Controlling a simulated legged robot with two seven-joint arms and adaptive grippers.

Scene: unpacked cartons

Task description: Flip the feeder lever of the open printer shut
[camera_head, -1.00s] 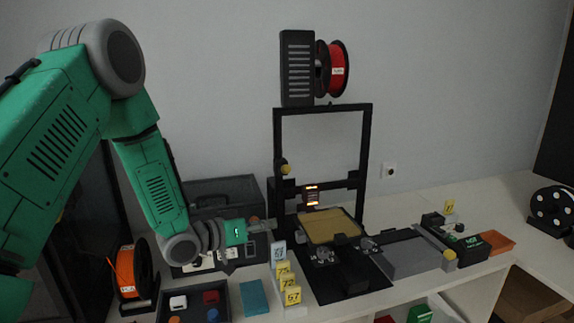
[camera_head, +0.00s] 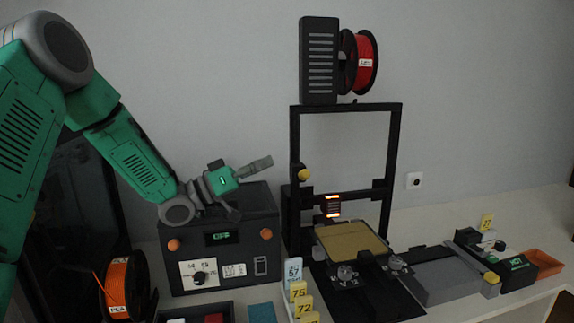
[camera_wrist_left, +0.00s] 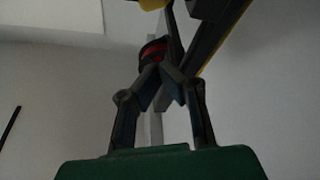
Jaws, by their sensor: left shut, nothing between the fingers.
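The open printer (camera_head: 394,150) is a black upright frame with a tan bed (camera_head: 350,242) and a lit print head (camera_head: 333,206). A yellow piece (camera_head: 304,174), which looks like the feeder lever, sits on its left post. In the left wrist view, a yellow part (camera_wrist_left: 153,4) is cut off by the top edge; I cannot tell if it is the same piece. My left gripper (camera_head: 268,161) is shut and empty. It points up and right, left of the yellow piece and apart from it in the head view. Its fingertips also show in the left wrist view (camera_wrist_left: 164,72). My right gripper is out of view.
A dark box with an OFF display (camera_head: 218,239) stands below my left gripper. Numbered yellow tags (camera_head: 299,290) stand in front of the printer's left side. A red spool (camera_head: 366,62) hangs above the frame. An orange spool (camera_head: 118,288) stands at left.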

